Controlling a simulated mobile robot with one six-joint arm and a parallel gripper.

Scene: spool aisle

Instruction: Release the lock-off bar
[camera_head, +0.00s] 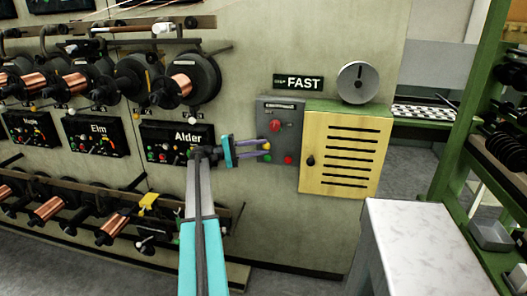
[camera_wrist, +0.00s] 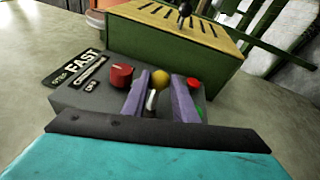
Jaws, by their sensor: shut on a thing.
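A grey control panel (camera_head: 280,115) is fixed to the wall beside a yellow cabinet. It carries a red knob (camera_wrist: 121,76), red and green buttons, and a light strip (camera_wrist: 92,69) near its label end. My gripper (camera_head: 268,148) reaches in from the left to the lower part of the panel. In the wrist view its two purple fingers (camera_wrist: 160,92) stand either side of a small lever with a yellow knob (camera_wrist: 160,78) and a white part, and are shut on it. The fingers hide part of the panel. I cannot tell for certain which part is the lock-off bar.
The yellow cabinet (camera_head: 341,150) with dark slots stands close right of the panel. A FAST sign (camera_head: 299,82) and a round grey disc (camera_head: 357,83) are above. Copper spools (camera_head: 81,83) line the wall at left. A white-topped table (camera_head: 420,240) is at lower right.

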